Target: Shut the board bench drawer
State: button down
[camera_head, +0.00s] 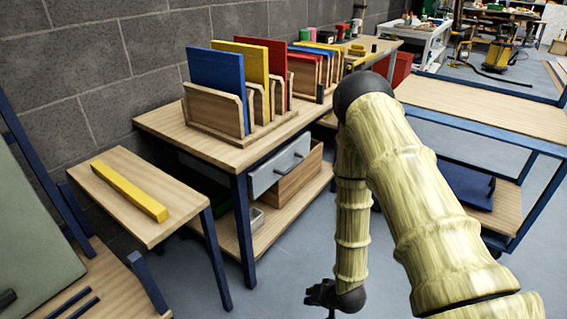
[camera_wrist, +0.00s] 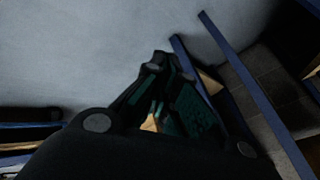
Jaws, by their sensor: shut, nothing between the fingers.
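The board bench (camera_head: 165,122) has a wooden top and dark blue legs, and stands against the block wall. Its drawer (camera_head: 277,167) has a grey front with a dark bar handle (camera_head: 289,161). The drawer is pulled out, with its wooden side (camera_head: 300,178) showing behind the front. My gripper (camera_head: 318,297) hangs low, in front of the bench and below drawer height, apart from the drawer. In the wrist view the dark fingers (camera_wrist: 160,62) come together at the tips, shut and empty. The drawer cannot be made out in the wrist view.
A rack (camera_head: 215,118) of blue, yellow and red boards stands on the bench. A small table (camera_head: 125,190) with a yellow bar (camera_head: 128,190) is at left. A blue-framed cart (camera_head: 490,108) is at right. Grey floor is open in front of the bench.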

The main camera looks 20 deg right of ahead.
jog(key=w+d+r+m+t+y, duration=0.1)
jog(key=w+r+t, duration=0.1)
jog(key=w, duration=0.4)
jog(key=w+d+r+m+t, duration=0.1)
jog(key=w+d+r, duration=0.15)
jog(key=w, duration=0.35)
jog(key=m+t+y+b, duration=0.3)
jog(key=t+y+b, duration=0.15)
jog(key=y, duration=0.25)
send_near(281, 156)
jog(key=b+x, duration=0.1)
jog(key=x, duration=0.1)
jog(key=b+x, duration=0.1)
jog(key=x, duration=0.2)
jog(key=shift+w+f, duration=0.15)
jog(key=shift+f, duration=0.1)
jog(key=shift+b+x, duration=0.4)
jog(key=shift+x, duration=0.5)
jog(key=shift+w+r, duration=0.1)
jog(key=shift+r, duration=0.05)
